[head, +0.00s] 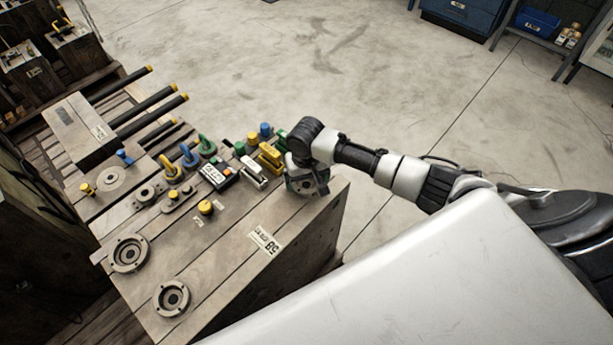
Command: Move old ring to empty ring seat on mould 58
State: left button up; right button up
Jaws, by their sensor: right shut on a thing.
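Mould 58 (225,275) is the large pale block with a white label marked 58 on its near side. Two round grey ring-shaped fittings, the left one (128,253) and the right one (171,298), sit on its top near the left end. I cannot tell whether either is a bare seat or holds a ring. My right gripper (304,184) is at the far right end of the mould's top. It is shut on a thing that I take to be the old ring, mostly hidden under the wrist. My left gripper is not in view.
Blue (207,144), yellow and green lifting eyes, a dark box with a label (217,174) and yellow blocks (269,157) crowd the mould's back edge. A yellow knob (206,208) stands mid-top. Dark rods (151,108) stick out behind.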

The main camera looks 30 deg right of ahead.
jog(key=shift+f+p, duration=0.35)
jog(key=shift+f, duration=0.15)
dwell(1.3)
jog(key=o, duration=0.9)
jog(key=shift+o, duration=0.2)
